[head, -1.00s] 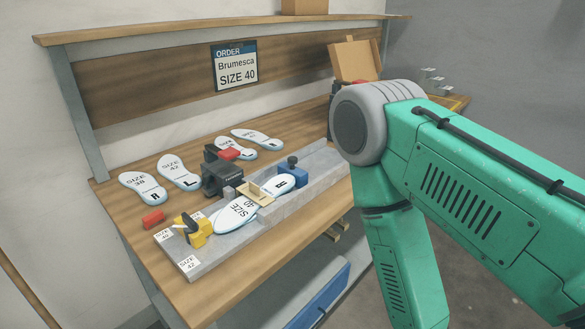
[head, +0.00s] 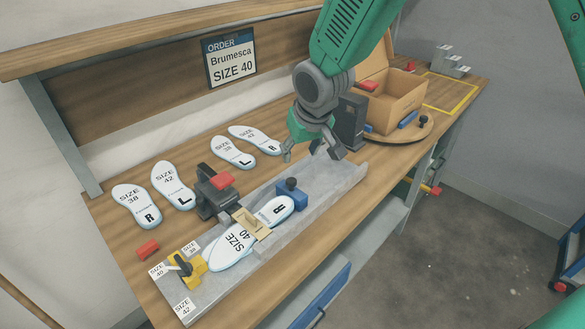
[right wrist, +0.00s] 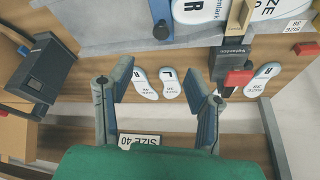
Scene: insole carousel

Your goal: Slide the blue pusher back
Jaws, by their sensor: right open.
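The blue pusher (head: 292,196), a blue block with a black knob, sits on the grey channel fixture (head: 335,182) at the toe end of a SIZE 40 insole (head: 232,246). It appears at the top of the right wrist view (right wrist: 160,10), partly cut off. My right gripper (head: 312,155) is open and empty, above the fixture's far end, behind and right of the pusher and apart from it. Its two fingers also show spread in the right wrist view (right wrist: 157,75). My left gripper is not in view.
A black clamp with a red top (head: 215,190) stands beside the fixture. A yellow stop (head: 190,265) is at its near end. Several loose insoles lie behind. An open cardboard box (head: 395,95) on a round board and a dark upright block (head: 350,122) stand right of the gripper.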

